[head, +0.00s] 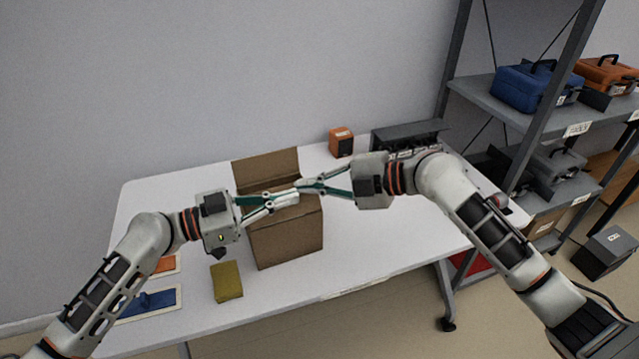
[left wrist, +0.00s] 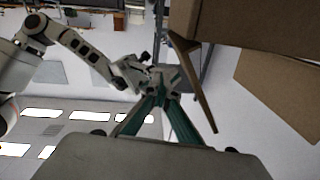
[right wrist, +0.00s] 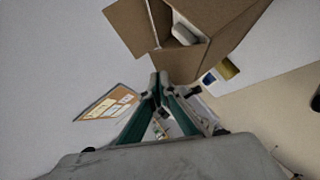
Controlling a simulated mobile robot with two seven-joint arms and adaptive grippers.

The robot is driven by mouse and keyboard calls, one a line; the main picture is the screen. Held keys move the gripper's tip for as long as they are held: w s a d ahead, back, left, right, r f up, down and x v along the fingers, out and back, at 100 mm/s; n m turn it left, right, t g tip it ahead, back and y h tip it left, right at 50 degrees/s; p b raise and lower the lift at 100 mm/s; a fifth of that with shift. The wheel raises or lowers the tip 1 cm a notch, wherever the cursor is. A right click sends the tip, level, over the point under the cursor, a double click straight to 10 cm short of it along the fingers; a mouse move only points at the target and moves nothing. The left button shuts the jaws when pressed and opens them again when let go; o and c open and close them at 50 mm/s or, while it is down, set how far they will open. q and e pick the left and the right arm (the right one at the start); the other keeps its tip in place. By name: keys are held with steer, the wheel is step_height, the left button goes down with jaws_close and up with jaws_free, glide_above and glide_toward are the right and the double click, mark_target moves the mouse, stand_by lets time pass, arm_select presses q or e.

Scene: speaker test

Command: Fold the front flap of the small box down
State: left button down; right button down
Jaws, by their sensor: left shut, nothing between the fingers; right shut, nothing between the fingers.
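The small brown cardboard box (head: 287,245) stands on the white table. Its back flap (head: 265,168) stands up. A brown panel lies under the grippers at the box top; I cannot tell how far the front flap is folded. The left wrist view shows the box (left wrist: 245,28), a thin flap seen edge-on (left wrist: 203,95) and a wider flap (left wrist: 283,92). My left gripper (head: 296,196) is shut and empty over the box top. My right gripper (head: 300,186) is shut and empty beside its tips. The right wrist view shows the box partly open (right wrist: 190,60), with something pale inside.
A yellow block (head: 227,281) sits front left of the box, near a blue item on a mat (head: 150,303). An orange speaker (head: 341,142) and a dark rack (head: 410,136) stand at the back. The table (head: 385,245) is clear right of the box. Shelving (head: 480,93) stands at right.

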steer(key=shift+w, duration=0.15)
steer(key=shift+w+a+f+g, duration=0.25)
steer(key=shift+w+g, duration=0.05)
steer(key=shift+w, duration=0.1)
arm_select(q)
steer(key=c, duration=2.3)
jaws_free()
steer(key=shift+c, duration=0.2)
steer(key=shift+a, duration=0.1)
